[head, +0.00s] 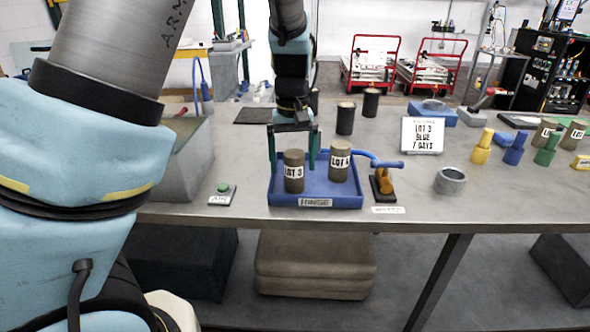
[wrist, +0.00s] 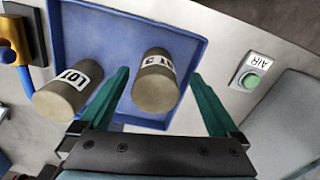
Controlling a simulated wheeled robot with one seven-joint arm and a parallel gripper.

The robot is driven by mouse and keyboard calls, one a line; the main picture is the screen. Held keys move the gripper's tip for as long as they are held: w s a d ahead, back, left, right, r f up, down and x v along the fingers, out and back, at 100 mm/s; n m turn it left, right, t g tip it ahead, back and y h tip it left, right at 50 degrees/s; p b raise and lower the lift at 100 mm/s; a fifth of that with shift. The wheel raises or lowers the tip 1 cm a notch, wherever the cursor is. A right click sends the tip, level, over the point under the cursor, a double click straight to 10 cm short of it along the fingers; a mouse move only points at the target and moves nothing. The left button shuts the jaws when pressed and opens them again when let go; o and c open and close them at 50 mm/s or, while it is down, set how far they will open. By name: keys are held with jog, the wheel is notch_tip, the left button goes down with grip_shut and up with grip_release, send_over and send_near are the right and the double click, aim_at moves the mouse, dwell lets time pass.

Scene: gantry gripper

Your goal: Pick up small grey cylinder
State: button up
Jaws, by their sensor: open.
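Two short grey-brown cylinders with white labels stand upright in a blue tray (head: 345,202). The LOT 3 cylinder (head: 294,181) is at the left and the LOT 4 cylinder (head: 339,173) at the right. My gripper (head: 291,163) is open, its green fingers pointing down on either side of LOT 3. The wrist view shows LOT 3 (wrist: 156,90) between the open fingers (wrist: 158,74), with gaps at both sides, and LOT 4 (wrist: 62,92) outside the left finger. I cannot tell how deep the fingers reach beside LOT 3.
An AIR button (head: 223,190) is left of the tray; an orange-and-blue valve (head: 383,183) is close at its right. A grey ring (head: 450,180) and a sign reading LOT 3 BLUE 7 DAYS (head: 422,135) are further right. Dark cylinders (head: 345,119) stand behind.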

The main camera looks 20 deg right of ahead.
aim_at(294, 175)
jog(key=shift+d+f+p, duration=0.15)
jog(key=shift+f+p, duration=0.15)
jog(key=shift+f, duration=0.8)
jog(key=shift+d+f+p, duration=0.1)
jog(key=shift+f+p, duration=0.15)
jog(key=shift+f, duration=0.85)
jog(key=shift+w, duration=0.1)
grip_shut()
jog(key=shift+r, duration=0.1)
